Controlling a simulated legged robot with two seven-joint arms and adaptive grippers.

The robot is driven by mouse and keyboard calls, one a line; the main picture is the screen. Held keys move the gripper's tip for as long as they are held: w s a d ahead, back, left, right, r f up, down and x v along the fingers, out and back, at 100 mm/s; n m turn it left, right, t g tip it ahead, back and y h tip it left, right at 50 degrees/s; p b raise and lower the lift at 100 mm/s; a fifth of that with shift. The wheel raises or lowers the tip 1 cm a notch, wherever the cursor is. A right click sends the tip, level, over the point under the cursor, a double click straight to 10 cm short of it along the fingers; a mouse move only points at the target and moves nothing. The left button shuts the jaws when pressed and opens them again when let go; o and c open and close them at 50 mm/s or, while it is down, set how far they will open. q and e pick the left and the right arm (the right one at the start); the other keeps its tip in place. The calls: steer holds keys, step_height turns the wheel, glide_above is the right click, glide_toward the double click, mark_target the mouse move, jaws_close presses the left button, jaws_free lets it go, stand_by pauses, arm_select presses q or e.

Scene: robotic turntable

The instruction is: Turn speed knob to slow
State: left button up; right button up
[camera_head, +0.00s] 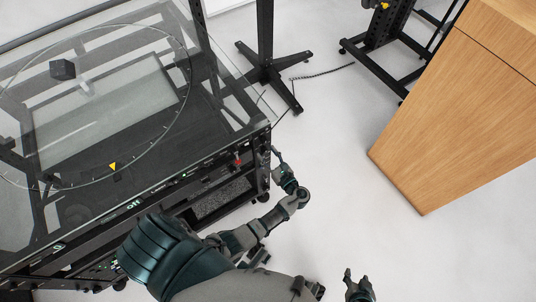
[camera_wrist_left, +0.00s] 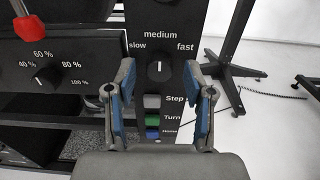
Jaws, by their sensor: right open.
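The black speed knob (camera_wrist_left: 159,71) is on a dark panel in the left wrist view, with the labels slow on its left, medium above and fast on its right. Its white pointer line points up toward medium. My left gripper (camera_wrist_left: 158,72) is open, with one finger on each side of the knob in the picture. I cannot tell whether either finger touches it. In the head view my left gripper (camera_head: 279,160) is at the front right corner of the turntable (camera_head: 60,178), and the knob cannot be made out there. My right gripper (camera_head: 358,282) is open and empty, low over the floor.
A second knob with percent labels (camera_wrist_left: 46,77) and a red part (camera_wrist_left: 24,22) are left of the speed knob. Several buttons (camera_wrist_left: 152,118) sit below it. A wooden cabinet (camera_head: 450,120) stands at the right, with clear floor between it and the turntable.

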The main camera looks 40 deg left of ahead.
arm_select(q)
jaws_close()
steer(key=shift+n, duration=1.9)
steer(key=shift+n+b, duration=0.8)
steer(key=shift+n, duration=1.8)
arm_select(e)
steer(key=shift+w+a+r+t+y, duration=0.1)
steer(key=shift+w+a+r+t, duration=0.2)
steer(key=shift+w+t, duration=0.35)
steer(key=shift+w+a+r+t+y, duration=0.1)
steer(key=shift+w+a+r+t, duration=0.25)
steer(key=shift+w, duration=0.5)
steer(key=shift+w+a+r+t+y, duration=0.15)
steer(key=shift+w+r+t, duration=0.3)
steer(key=shift+w, duration=0.4)
